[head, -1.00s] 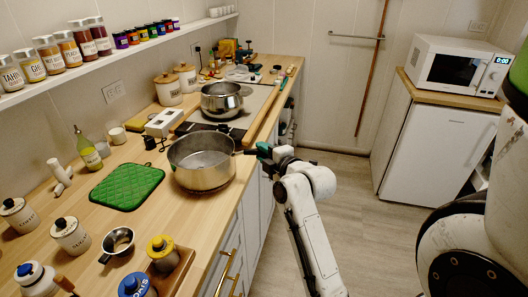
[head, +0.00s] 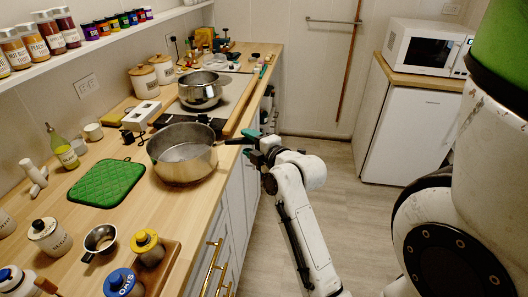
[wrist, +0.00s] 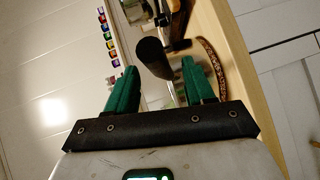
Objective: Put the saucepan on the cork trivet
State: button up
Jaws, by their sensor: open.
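A steel saucepan (head: 180,170) stands upright at the counter's front edge, its black handle (head: 238,141) pointing right. The handle also shows in the wrist view (wrist: 152,55), its end toward me. My gripper (head: 253,143) is at the handle's end. In the wrist view my gripper (wrist: 158,80) is open, its green fingers on either side of the handle and apart from it. A round brown patterned rim, apparently the cork trivet (wrist: 212,62), shows beside the handle in the wrist view.
A second steel pot (head: 201,90) stands on the hob behind. A green quilted mat (head: 106,183) lies left of the saucepan. A metal cup (head: 100,240) and lidded jars (head: 147,247) stand in front. Canisters (head: 143,80) stand at the back. Floor right of the counter is clear.

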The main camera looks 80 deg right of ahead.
jog(key=v, duration=1)
jog(key=w+a+f+m+g+y, duration=0.2)
jog(key=w+a+f+y, duration=0.1)
jog(key=a+f, duration=0.35)
jog(key=w+a+f+m+g+y, duration=0.1)
jog(key=w+a+f+y, duration=0.2)
jog(key=a+f, duration=0.3)
jog(key=s+a+f+m+g+y, duration=0.3)
jog(key=s+a+f+m+g, duration=0.4)
jog(key=a+f, duration=0.5)
jog(key=shift+s+a+f+g+b, duration=0.15)
jog(key=shift+s+a+g+b, duration=0.25)
jog(key=shift+s+a+g, duration=0.4)
jog(key=shift+d, duration=0.1)
